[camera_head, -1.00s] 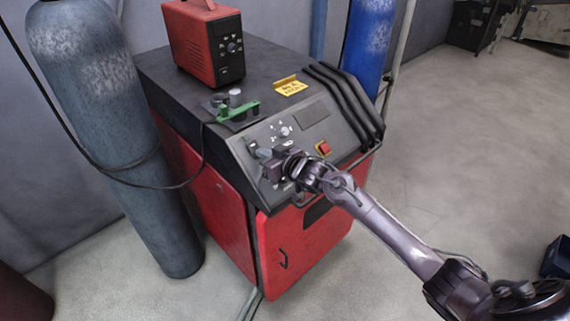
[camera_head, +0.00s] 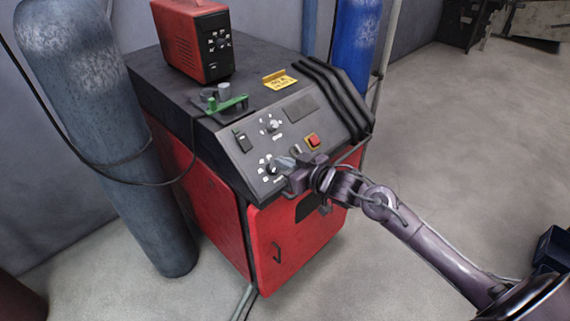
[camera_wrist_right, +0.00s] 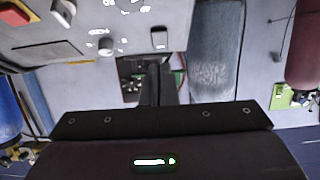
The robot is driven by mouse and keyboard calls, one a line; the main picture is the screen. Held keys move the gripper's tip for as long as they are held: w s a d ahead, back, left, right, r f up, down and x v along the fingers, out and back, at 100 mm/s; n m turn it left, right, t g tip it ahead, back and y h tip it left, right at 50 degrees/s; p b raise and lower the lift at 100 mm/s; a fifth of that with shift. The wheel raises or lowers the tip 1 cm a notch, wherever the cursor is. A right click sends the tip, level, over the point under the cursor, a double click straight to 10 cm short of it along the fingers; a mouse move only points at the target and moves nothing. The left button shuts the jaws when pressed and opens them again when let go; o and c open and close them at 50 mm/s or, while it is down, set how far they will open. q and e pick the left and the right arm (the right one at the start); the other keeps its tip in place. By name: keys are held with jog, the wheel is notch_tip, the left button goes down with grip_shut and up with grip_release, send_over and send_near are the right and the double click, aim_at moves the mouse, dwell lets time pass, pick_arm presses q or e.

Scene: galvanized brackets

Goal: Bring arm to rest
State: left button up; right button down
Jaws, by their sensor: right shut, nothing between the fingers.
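My right arm reaches in from the lower right in the head view. Its gripper (camera_head: 283,162) is shut and empty, in front of the sloping control panel (camera_head: 299,108) of a red and black machine (camera_head: 210,205). The fingertips overlap the panel near its lower knob (camera_head: 271,169); I cannot tell whether they touch it. In the right wrist view the shut fingers (camera_wrist_right: 155,80) point away from the camera, with the panel at the upper left. My left gripper is not in view.
A small red box unit (camera_head: 192,42), a green-based part (camera_head: 226,103) and a yellow sign (camera_head: 279,80) are on the machine's top. A grey cylinder (camera_head: 95,120) with a cable stands left, a blue cylinder (camera_head: 355,50) behind. Open floor (camera_head: 460,130) lies right.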

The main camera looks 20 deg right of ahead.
jog(key=shift+w, duration=0.1)
jog(key=s+a+f+m+g+h, duration=0.1)
jog(key=s+a+f+g+h, duration=0.25)
jog(key=s+f, duration=0.4)
jog(key=s+a+m+g+h, duration=0.15)
jog(key=s+g, duration=0.55)
jog(key=s, duration=1.3)
notch_tip(320, 180, down, 34)
jog(key=s+g+b, duration=0.1)
jog(key=s+b, duration=0.1)
jog(key=s, duration=0.1)
jog(key=s+d+f+g+b, duration=0.1)
jog(key=s+d+f, duration=0.2)
jog(key=s+f, duration=1.5)
jog(key=shift+s+d+f+n+b, duration=0.15)
jog(key=shift+s+f+n+b, duration=0.05)
jog(key=shift+s+n+b, duration=0.2)
